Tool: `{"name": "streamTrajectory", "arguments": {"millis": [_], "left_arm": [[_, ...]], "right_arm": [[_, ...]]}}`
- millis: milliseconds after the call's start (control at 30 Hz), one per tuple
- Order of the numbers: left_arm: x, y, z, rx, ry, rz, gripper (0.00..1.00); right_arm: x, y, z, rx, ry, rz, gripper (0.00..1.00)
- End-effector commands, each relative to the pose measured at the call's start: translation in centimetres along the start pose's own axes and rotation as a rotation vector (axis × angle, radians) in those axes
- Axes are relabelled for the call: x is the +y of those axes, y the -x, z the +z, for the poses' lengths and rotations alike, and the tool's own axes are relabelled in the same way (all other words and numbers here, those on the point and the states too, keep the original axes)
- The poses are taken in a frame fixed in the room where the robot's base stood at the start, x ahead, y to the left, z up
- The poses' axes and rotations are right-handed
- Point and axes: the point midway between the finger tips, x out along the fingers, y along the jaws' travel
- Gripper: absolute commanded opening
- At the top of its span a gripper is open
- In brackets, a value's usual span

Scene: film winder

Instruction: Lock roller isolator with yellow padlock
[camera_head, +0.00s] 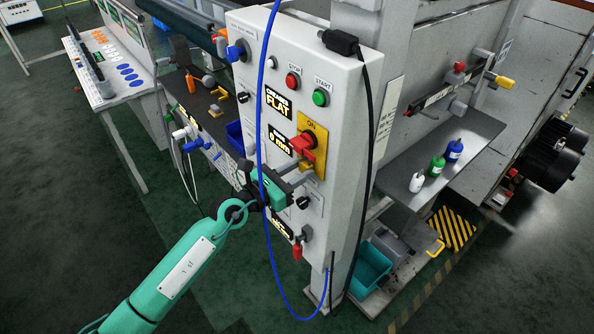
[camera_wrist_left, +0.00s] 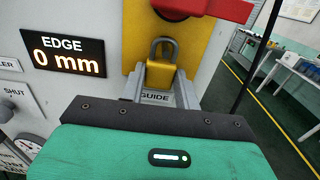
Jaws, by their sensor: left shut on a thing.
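The roller isolator is a red rotary handle (camera_head: 303,143) on a yellow plate (camera_head: 320,134) marked ON, on the front of the white control panel. In the left wrist view the red handle (camera_wrist_left: 205,8) crosses the top and the yellow plate (camera_wrist_left: 135,35) is behind the padlock. My left gripper (camera_head: 297,179) is just below the handle, its fingers shut on the yellow padlock (camera_wrist_left: 160,75). The padlock is upright, its grey shackle pointing up against the plate's lower part. I cannot tell whether the shackle passes through anything. My right gripper is not in view.
The panel carries a red STOP button (camera_head: 293,80), a green START button (camera_head: 320,97) and a lower red switch (camera_head: 297,249). A blue cable (camera_head: 262,120) hangs in front of it, near my left arm. A shelf (camera_head: 470,145) with small bottles stands right.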

Motion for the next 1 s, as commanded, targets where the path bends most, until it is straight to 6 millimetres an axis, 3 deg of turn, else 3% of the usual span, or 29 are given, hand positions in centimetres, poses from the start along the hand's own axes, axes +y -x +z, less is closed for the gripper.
{"name": "streamTrajectory", "arguments": {"millis": [467, 500, 633, 1000], "left_arm": [[-0.16, 0.02, -0.41, 0.005, 0.003, -0.003, 0.08], [-0.16, 0.02, -0.42, 0.005, 0.003, -0.003, 0.34], [-0.14, 0.02, -0.39, 0.005, 0.003, -0.002, 0.57], [-0.1, 0.56, -0.4, 0.003, 0.002, -0.001, 0.57]], "right_arm": [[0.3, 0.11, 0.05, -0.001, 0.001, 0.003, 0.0], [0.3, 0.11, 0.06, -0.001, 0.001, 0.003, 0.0], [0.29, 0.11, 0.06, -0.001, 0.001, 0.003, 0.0], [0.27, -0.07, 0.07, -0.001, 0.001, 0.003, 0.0]]}}
